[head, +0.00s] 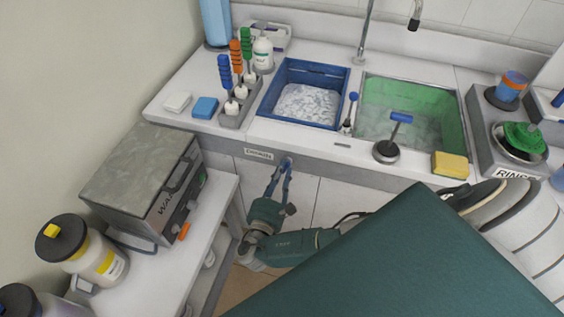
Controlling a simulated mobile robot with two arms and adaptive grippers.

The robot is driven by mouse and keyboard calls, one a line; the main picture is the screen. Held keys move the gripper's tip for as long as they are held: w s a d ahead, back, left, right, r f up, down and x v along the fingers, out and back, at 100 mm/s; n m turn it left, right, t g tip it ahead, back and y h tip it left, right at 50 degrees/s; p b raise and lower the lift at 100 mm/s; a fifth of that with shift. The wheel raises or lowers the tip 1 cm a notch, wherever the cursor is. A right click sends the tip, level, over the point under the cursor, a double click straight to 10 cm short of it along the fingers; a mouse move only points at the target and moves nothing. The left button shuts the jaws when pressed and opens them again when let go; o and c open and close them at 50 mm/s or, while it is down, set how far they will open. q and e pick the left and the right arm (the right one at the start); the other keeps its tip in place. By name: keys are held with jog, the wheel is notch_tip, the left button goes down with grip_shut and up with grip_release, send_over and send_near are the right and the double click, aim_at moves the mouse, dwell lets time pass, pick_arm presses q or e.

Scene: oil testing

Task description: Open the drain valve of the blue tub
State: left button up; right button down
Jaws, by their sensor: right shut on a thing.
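The blue tub (270,99) is set into the counter left of the green sink and holds foamy, whitish water. A small blue valve handle (287,161) is at the counter's front face below the tub, beside a small label plate. My right gripper (285,168) reaches up to it from below, its fingers shut on the handle. The fingers cover much of the handle, so its exact turn is hard to tell. My left gripper is not in view.
A green sink (456,112) with water is right of the tub. A rack of colored brushes (240,108) stands left of the tub. A black-based plunger (386,152) and yellow sponge (449,165) are near the counter's front edge. A grey machine (128,180) stands on the lower left table.

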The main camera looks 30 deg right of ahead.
jog(key=shift+s+f+n+p, duration=0.15)
jog(key=shift+n+p, duration=0.7)
jog(key=shift+n, duration=1.35)
jog(key=shift+f, duration=0.15)
jog(key=c, duration=1.5)
grip_release()
jog(key=shift+c, duration=0.2)
jog(key=v, duration=1.2)
